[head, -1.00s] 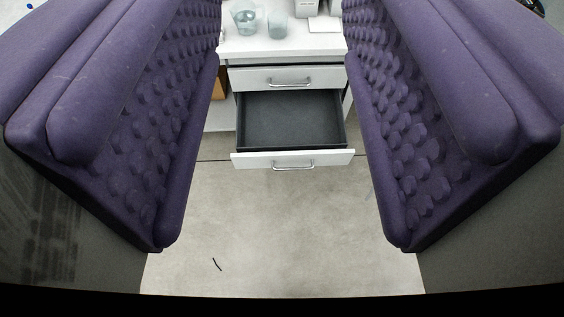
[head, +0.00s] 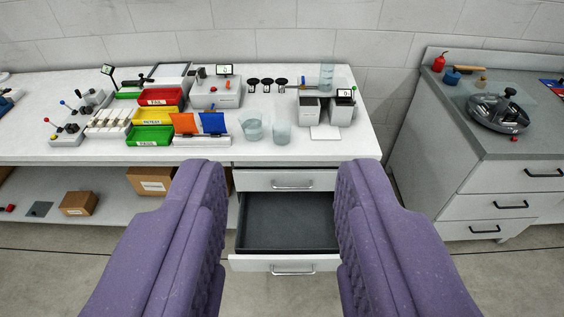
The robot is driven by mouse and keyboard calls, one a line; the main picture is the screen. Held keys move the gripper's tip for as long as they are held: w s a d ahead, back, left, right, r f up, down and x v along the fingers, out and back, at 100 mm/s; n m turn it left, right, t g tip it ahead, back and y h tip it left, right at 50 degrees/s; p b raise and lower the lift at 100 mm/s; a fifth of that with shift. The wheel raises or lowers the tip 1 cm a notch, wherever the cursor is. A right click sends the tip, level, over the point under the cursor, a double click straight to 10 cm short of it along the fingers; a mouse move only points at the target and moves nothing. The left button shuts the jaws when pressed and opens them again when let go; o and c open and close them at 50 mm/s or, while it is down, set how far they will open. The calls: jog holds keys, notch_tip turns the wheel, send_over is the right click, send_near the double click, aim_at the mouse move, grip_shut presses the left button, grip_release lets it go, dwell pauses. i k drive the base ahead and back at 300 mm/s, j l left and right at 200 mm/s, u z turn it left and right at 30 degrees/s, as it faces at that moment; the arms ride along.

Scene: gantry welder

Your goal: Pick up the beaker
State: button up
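Two clear glass vessels stand upright on the white bench, near its front edge. The left one is a wider beaker (head: 253,128) with what looks like a handle or spout. The right one is a plainer, narrower glass (head: 281,132). I cannot tell for sure which is the task's beaker. My gripper (head: 282,175) is open, its two purple, bumpy fingers wide apart with nothing between them. In the picture the fingertips lie below both vessels, apart from them and in front of the bench.
An open, empty drawer (head: 290,266) juts out below the white bench (head: 350,152). Colored bins (head: 152,136), blue and orange panels (head: 212,123) and a grey two-bin device (head: 327,112) flank the vessels. A clear cylinder (head: 326,76) stands behind. A grey cabinet (head: 480,150) is at right.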

aim_at(281, 128)
jog(key=z, duration=0.4)
jog(key=i+j+z, duration=0.3)
jog(key=i+z, duration=0.15)
jog(key=i+j+z, duration=0.5)
jog(key=i+j, duration=0.9)
jog(key=j, duration=0.1)
